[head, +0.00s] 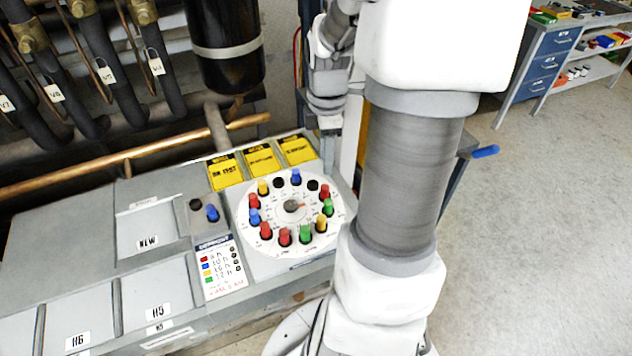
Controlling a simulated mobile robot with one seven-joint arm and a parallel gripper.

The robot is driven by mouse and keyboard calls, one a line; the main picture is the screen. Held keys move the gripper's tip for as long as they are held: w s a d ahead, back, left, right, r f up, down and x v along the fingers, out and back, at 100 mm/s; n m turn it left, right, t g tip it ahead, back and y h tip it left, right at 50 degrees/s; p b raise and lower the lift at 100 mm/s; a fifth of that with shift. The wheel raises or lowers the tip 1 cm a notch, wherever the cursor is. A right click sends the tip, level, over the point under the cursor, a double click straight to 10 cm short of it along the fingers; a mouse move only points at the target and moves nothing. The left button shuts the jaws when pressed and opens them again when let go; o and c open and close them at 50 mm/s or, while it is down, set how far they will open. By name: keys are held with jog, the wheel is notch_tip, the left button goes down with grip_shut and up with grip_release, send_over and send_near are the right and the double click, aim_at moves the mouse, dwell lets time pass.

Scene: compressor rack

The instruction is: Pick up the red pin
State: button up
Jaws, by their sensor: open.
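Several red pins stand upright around the rim of a round white dial (275,212) on the grey bench. One red pin (265,230) is at the front left, another red pin (285,237) at the front. A red pin (253,201) is at the left and a red pin (324,191) at the right. Blue, yellow and green pins stand between them, with dark round spots at the back. The picture does not show which red pin is meant. My gripper (328,122) is behind the dial, apart from the pins; it is small, partly hidden and holds nothing visible.
A small panel with a blue pin (212,213) and a colour legend card (220,267) lie left of the dial. A black cylinder (226,45) and copper pipe (130,155) are at the back left. Open floor and a workbench (555,50) are right.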

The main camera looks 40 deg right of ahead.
aim_at(325, 186)
notch_tip(325, 186, down, 8)
jog(key=shift+s+f+b, duration=0.1)
jog(key=shift+b, duration=0.2)
grip_shut()
